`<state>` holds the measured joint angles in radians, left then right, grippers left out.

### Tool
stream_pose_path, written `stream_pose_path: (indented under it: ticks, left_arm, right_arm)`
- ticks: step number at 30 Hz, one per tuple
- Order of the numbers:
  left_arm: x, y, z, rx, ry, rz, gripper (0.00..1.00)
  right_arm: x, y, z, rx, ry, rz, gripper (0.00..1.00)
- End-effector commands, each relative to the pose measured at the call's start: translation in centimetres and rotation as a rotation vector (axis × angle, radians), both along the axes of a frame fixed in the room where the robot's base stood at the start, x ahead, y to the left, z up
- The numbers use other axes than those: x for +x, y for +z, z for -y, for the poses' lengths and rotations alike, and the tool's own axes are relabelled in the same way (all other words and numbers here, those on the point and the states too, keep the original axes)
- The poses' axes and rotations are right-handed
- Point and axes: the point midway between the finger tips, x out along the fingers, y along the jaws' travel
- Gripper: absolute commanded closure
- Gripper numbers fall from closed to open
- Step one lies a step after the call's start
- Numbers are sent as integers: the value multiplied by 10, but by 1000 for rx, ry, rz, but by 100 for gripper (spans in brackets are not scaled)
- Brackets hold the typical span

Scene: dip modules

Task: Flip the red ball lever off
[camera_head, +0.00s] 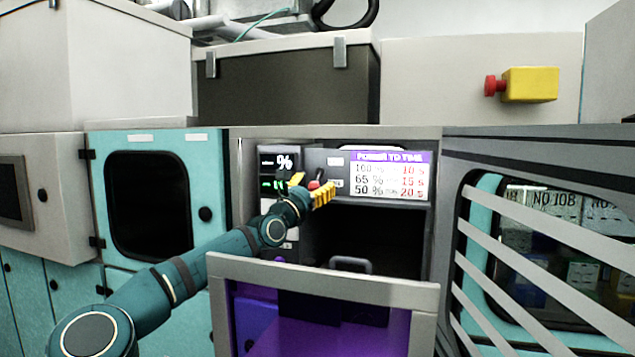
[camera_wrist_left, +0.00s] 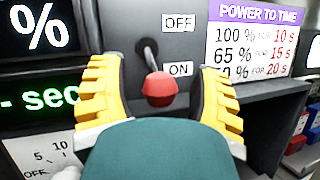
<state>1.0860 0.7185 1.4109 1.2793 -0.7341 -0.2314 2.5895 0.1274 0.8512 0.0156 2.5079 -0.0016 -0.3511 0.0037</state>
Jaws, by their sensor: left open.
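The red ball lever (camera_wrist_left: 160,88) is on a dark panel, with an OFF label (camera_wrist_left: 179,22) above and an ON label (camera_wrist_left: 179,69) below that. Its dark stem slopes down from the panel, and the ball hangs at about the ON label's level. The ball also shows small in the head view (camera_head: 314,185). My left gripper (camera_head: 310,187) is open, and its yellow fingers stand on either side of the ball in the left wrist view (camera_wrist_left: 160,100). Contact between the fingers and ball cannot be told. My right gripper is not in view.
A screen (camera_head: 283,162) with a % sign is left of the lever, and a POWER TO TIME chart (camera_head: 391,176) is right of it. Below is an open dark bay with a grey-framed purple door (camera_head: 320,277) in front. A yellow box with red button (camera_head: 529,84) is at upper right.

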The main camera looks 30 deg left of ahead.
Motion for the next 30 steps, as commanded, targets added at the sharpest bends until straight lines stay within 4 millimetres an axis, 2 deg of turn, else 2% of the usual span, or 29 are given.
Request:
stream_pose_path:
  ticks: [6,14,15,17,18,21,30]
  left_arm:
    - [10,3,0,1,1,-1,37]
    - [11,4,1,1,1,-1,37]
    - [11,4,1,1,1,-1,35]
    - [10,4,1,1,1,-1,56]
    - [10,4,1,1,1,-1,70]
    - [10,4,1,1,1,-1,100]
    - [11,3,1,1,0,-3,100]
  right_arm:
    - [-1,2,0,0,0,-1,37]
    - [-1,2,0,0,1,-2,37]
    - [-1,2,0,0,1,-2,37]
    - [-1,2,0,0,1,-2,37]
    - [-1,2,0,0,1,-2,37]
    - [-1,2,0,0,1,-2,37]
    - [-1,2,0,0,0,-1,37]
